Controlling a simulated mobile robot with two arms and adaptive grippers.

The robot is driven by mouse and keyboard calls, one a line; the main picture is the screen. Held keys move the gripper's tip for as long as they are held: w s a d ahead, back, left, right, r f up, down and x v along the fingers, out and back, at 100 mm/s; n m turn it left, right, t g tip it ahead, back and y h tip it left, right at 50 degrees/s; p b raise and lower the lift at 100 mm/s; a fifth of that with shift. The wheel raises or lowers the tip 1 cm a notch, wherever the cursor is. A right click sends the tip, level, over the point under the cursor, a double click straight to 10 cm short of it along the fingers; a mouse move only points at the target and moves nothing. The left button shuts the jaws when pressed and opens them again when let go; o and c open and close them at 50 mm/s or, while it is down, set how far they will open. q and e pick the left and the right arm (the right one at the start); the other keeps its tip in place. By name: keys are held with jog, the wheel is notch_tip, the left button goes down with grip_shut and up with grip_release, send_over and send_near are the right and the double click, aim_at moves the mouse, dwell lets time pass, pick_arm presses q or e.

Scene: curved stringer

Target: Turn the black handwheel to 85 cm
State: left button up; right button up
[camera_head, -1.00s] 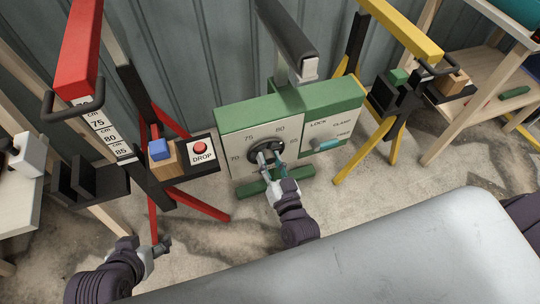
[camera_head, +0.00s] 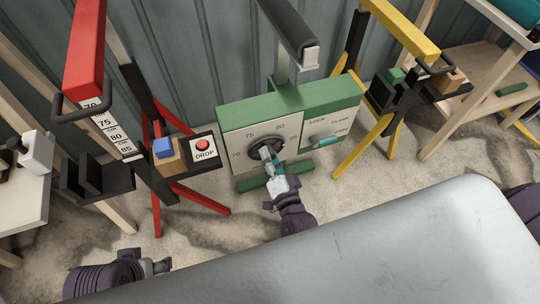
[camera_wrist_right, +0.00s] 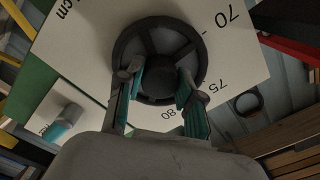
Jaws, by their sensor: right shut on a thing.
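The black handwheel (camera_head: 253,144) sits on the pale dial face of the green box (camera_head: 238,112), with 70, 75 and 80 printed around it. My right gripper (camera_head: 266,153) reaches it from below. In the right wrist view the spoked handwheel (camera_wrist_right: 151,30) fills the upper middle, and the right gripper (camera_wrist_right: 158,82) has one finger on each side of its hub, shut on it. I cannot make out a pointer on the wheel. My left gripper (camera_head: 162,266) is low at the left, away from the box; its fingers are too small to judge.
A teal-handled lock lever (camera_head: 322,141) sits right of the dial. A red stand (camera_head: 86,50) with a cm scale (camera_head: 109,128) and a red DROP button (camera_head: 203,144) stands left. A yellow stand (camera_head: 404,28) stands right. The grey surface (camera_head: 400,240) fills the foreground.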

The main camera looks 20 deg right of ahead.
jog(key=shift+w+r, duration=0.15)
jog(key=o, duration=1.2)
jog(key=shift+c, duration=0.2)
jog(key=s, duration=1.2)
jog(key=shift+d, duration=0.25)
